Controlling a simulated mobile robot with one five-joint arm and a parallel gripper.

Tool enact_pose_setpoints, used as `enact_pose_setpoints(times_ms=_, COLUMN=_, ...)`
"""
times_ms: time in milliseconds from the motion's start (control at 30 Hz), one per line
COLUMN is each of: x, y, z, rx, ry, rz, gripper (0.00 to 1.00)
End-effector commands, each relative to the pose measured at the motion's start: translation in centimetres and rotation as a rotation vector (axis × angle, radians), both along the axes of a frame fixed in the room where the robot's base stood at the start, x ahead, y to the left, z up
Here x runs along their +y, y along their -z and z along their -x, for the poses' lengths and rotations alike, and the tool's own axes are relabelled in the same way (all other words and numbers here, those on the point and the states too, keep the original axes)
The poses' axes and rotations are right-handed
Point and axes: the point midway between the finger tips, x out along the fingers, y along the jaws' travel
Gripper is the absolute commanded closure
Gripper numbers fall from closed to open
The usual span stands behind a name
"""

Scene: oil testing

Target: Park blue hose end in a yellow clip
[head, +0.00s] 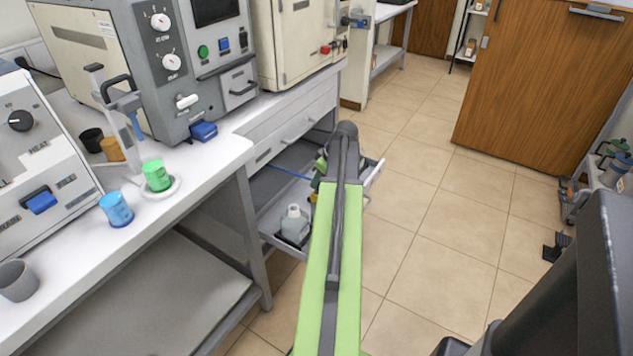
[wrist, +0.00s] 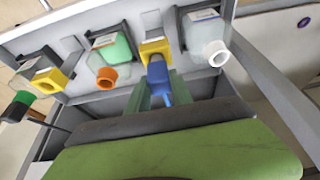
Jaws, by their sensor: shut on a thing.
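In the wrist view my gripper (wrist: 161,91) has its two green fingers on either side of the blue hose end (wrist: 157,76) and is shut on it. The blue hose end points at a labelled yellow clip (wrist: 154,46) at the back and overlaps its lower part. I cannot tell whether it is seated in the clip or only in front of it. In the head view my arm reaches over the pull-out tray (head: 273,216), and it hides the gripper and hose end. A thin blue hose (head: 287,173) shows left of the arm there.
In the wrist view, a green bottle with an orange cap (wrist: 106,76) and a clear bottle with a white cap (wrist: 216,52) flank the clip closely. A yellow-capped piece (wrist: 48,80) is farther left. The white bench (head: 185,205) stands left; tiled floor is open right.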

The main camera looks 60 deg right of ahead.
Motion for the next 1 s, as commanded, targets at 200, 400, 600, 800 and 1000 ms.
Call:
enact_pose_setpoints(times_ms=200, x=0.0, y=0.7, z=0.0, rx=0.000, ry=0.000, rz=0.000, gripper=1.00)
enact_pose_setpoints(times_ms=400, x=0.0, y=1.3, z=0.0, rx=0.000, ry=0.000, rz=0.000, gripper=1.00)
enact_pose_setpoints(times_ms=600, x=0.0, y=1.8, z=0.0, rx=0.000, ry=0.000, rz=0.000, gripper=1.00)
enact_pose_setpoints(times_ms=800, x=0.0, y=1.7, z=0.0, rx=0.000, ry=0.000, rz=0.000, gripper=1.00)
enact_pose_setpoints(times_ms=1000, x=0.0, y=1.7, z=0.0, rx=0.000, ry=0.000, rz=0.000, gripper=0.51)
